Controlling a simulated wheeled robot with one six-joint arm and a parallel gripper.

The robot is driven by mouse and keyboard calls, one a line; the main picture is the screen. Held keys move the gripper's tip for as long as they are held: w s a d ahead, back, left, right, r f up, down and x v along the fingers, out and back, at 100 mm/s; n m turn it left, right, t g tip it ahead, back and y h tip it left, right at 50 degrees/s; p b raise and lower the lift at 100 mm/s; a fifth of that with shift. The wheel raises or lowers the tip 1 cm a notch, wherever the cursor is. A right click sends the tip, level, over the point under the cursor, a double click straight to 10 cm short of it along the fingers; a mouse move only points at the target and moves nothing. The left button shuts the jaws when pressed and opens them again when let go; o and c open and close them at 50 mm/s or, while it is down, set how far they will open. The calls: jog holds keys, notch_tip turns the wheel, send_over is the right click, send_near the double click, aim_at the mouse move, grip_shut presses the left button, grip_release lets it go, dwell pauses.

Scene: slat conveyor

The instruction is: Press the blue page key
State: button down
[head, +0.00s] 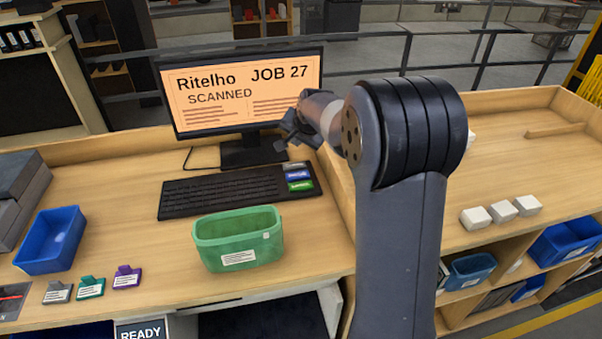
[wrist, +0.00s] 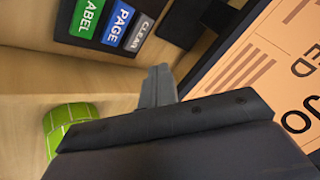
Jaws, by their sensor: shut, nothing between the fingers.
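The blue page key (head: 298,175) sits at the right end of the black keyboard (head: 225,190), between a grey key (head: 296,166) and a green key (head: 299,186). In the wrist view the blue key (wrist: 118,25) reads PAGE, with the grey CLEAR key (wrist: 140,32) and the green LABEL key (wrist: 88,17) beside it. My gripper (head: 284,143) is above the desk by the monitor's lower right corner, apart from the keys. In the wrist view my gripper's fingers (wrist: 158,86) are together and empty, below the keys in the picture.
The monitor (head: 240,90) shows JOB 27 and SCANNED, standing behind the keyboard. A green bin (head: 237,240) stands in front of the keyboard. A blue bin (head: 52,240) and several small tagged items lie left. White boxes (head: 502,210) lie on the right-hand counter.

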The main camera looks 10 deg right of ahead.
aim_at(298, 176)
jog(key=shift+f, duration=0.15)
notch_tip(298, 176, down, 9)
jog(key=b, duration=0.6)
jog(key=shift+r, duration=0.2)
dwell(1.7)
jog(key=shift+f+b, duration=0.4)
jog(key=shift+b, duration=0.2)
